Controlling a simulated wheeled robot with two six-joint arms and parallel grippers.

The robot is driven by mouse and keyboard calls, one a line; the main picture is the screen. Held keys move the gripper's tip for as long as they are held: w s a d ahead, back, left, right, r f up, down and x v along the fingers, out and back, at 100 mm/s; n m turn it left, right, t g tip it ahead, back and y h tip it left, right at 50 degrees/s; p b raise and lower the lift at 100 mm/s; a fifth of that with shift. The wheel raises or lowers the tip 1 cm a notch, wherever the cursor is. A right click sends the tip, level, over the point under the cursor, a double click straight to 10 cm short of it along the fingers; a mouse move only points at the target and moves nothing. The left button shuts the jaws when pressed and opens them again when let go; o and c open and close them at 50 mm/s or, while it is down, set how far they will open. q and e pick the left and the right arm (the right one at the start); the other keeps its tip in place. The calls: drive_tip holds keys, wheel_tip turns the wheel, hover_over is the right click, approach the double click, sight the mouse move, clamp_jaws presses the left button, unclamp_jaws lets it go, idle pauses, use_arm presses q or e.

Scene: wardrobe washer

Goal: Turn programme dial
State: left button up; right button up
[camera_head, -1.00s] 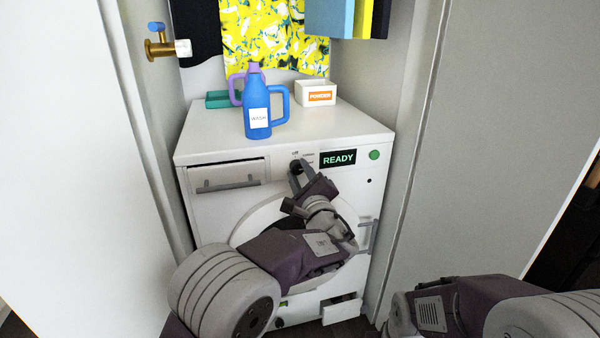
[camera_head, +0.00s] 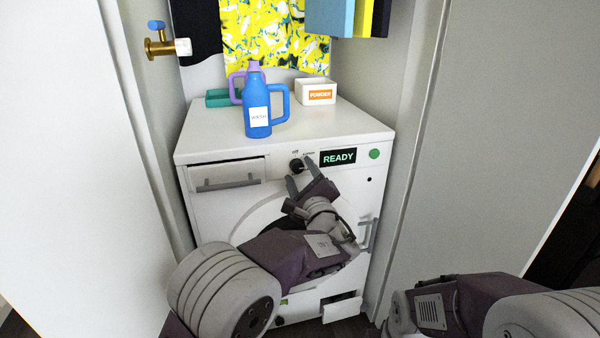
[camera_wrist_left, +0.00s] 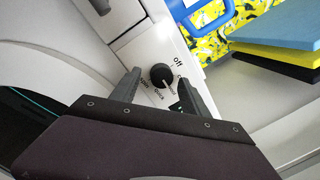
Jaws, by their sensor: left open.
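The black programme dial (camera_head: 296,166) sits on the washer's front panel, left of the display (camera_head: 338,158) reading READY. In the left wrist view the dial (camera_wrist_left: 161,76) has a pale pointer mark and printed labels around it, among them "off" and "spin". My left gripper (camera_head: 301,182) is open just below and in front of the dial. In the left wrist view its fingers (camera_wrist_left: 158,92) stand on either side of the dial, with gaps between. Only part of my right arm shows at the lower right; its gripper is out of view.
A blue WASH bottle (camera_head: 257,112) and a white POWDER box (camera_head: 316,93) stand on the washer top (camera_head: 340,121). The detergent drawer (camera_head: 226,175) is left of the dial. Cabinet walls stand close on both sides. A brass tap (camera_head: 160,48) is at upper left.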

use_arm(q)
drive_tip(key=p+v, duration=0.2)
drive_tip(key=v, duration=0.6)
drive_tip(key=shift+s, duration=0.25)
